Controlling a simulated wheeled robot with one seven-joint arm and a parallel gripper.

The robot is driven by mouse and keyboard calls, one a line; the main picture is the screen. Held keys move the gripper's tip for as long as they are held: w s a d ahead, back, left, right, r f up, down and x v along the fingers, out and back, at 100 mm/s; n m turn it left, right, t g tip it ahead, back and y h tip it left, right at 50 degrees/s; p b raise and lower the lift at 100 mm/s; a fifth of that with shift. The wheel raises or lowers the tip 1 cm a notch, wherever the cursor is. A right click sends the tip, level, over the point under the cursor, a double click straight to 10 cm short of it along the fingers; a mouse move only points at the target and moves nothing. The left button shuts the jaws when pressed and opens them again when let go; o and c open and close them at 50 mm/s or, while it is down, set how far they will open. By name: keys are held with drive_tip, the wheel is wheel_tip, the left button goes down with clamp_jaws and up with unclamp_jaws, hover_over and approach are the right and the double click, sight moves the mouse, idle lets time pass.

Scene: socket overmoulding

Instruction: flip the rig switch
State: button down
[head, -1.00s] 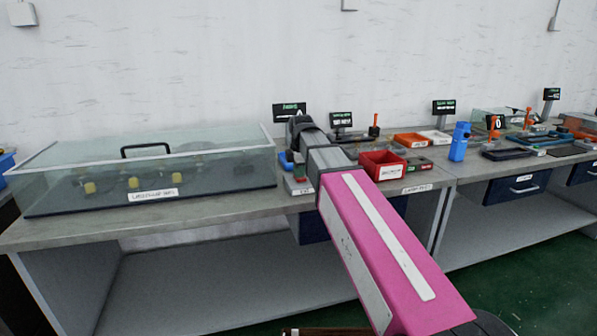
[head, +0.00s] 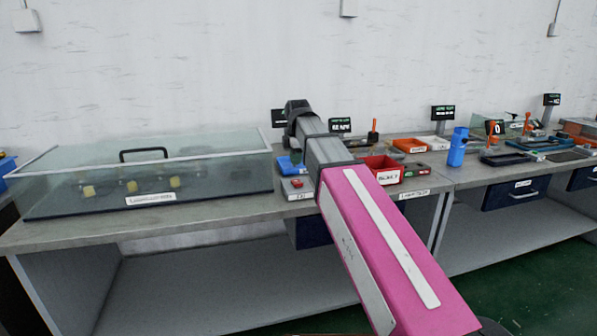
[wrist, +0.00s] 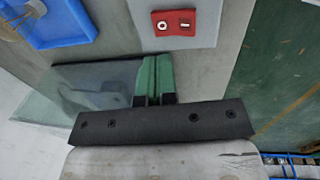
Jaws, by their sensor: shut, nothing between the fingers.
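The rig switch is a red rocker (wrist: 174,22) marked O and I on a pale grey box (wrist: 200,38). It is at the top of the wrist view. In the head view the same box with its red switch (head: 297,184) stands at the bench's front edge, just left of my arm. My gripper (wrist: 156,60) is shut and empty, its green fingers together. In the wrist view the fingertips lie below the switch box in the picture, apart from it. I cannot tell which way the rocker is pressed.
A blue tray (wrist: 65,38) lies beside the switch box. A long glass-covered case (head: 150,190) fills the bench to the left. A red bin (head: 384,165) stands right of my arm. Small display screens (head: 340,126) stand behind.

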wheel_tip(320, 180, up, 7)
drive_tip(key=shift+w+a+r, duration=0.15)
drive_tip(key=shift+w+r, duration=0.05)
drive_tip(key=shift+w, duration=0.25)
